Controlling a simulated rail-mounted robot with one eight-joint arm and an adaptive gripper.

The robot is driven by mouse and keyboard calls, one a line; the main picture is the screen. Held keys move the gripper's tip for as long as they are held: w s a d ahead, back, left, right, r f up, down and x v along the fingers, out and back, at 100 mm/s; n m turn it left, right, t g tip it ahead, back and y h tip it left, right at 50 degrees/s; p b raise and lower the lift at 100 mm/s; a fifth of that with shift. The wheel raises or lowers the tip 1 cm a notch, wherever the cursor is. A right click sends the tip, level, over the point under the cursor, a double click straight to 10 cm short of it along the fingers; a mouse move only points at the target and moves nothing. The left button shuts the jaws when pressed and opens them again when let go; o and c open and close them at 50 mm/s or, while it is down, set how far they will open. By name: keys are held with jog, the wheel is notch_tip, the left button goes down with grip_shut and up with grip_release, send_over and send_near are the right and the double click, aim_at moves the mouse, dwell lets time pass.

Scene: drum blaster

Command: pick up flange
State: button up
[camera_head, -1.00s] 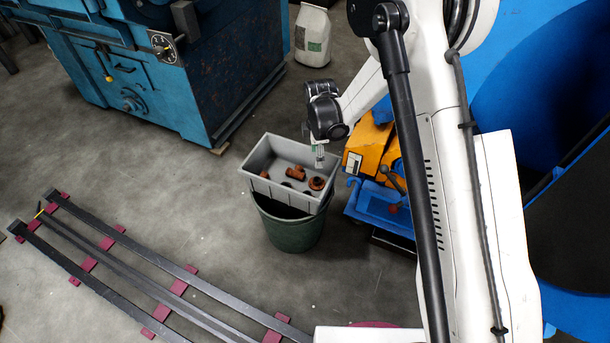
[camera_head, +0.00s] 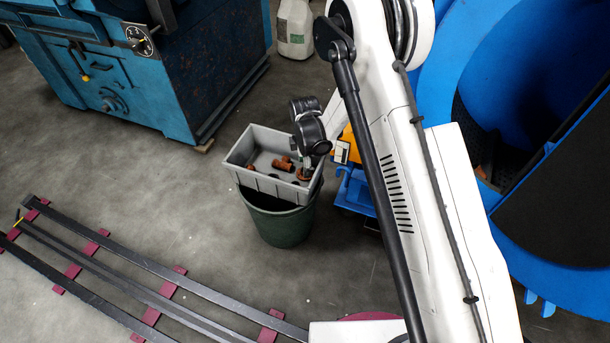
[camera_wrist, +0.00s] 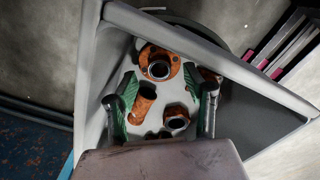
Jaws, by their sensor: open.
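The flange is an orange-brown ring (camera_wrist: 160,66) with a raised central opening, lying in the grey bin near the top of the wrist view. In the head view it shows partly at the bin's right end (camera_head: 304,175), under my gripper. My gripper (camera_wrist: 160,76) is open, its green-padded fingers to the left and right of the flange in the picture. It holds nothing. In the head view my gripper (camera_head: 307,166) reaches down into the right part of the bin (camera_head: 262,184). I cannot tell whether the fingertips touch the flange.
A tee-shaped pipe fitting (camera_head: 283,163) and other orange-brown fittings lie in the bin. A fitting (camera_wrist: 176,121) sits below the flange in the wrist view. The bin's walls rise close around my gripper. The bin rests on a dark green bucket (camera_head: 285,225). A blue machine (camera_head: 130,75) stands behind left.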

notch_tip(320, 180, down, 3)
jog(key=shift+r+b, duration=0.15)
jog(key=shift+b, duration=0.15)
jog(key=shift+r, duration=0.1)
grip_shut()
jog(key=shift+r, duration=0.1)
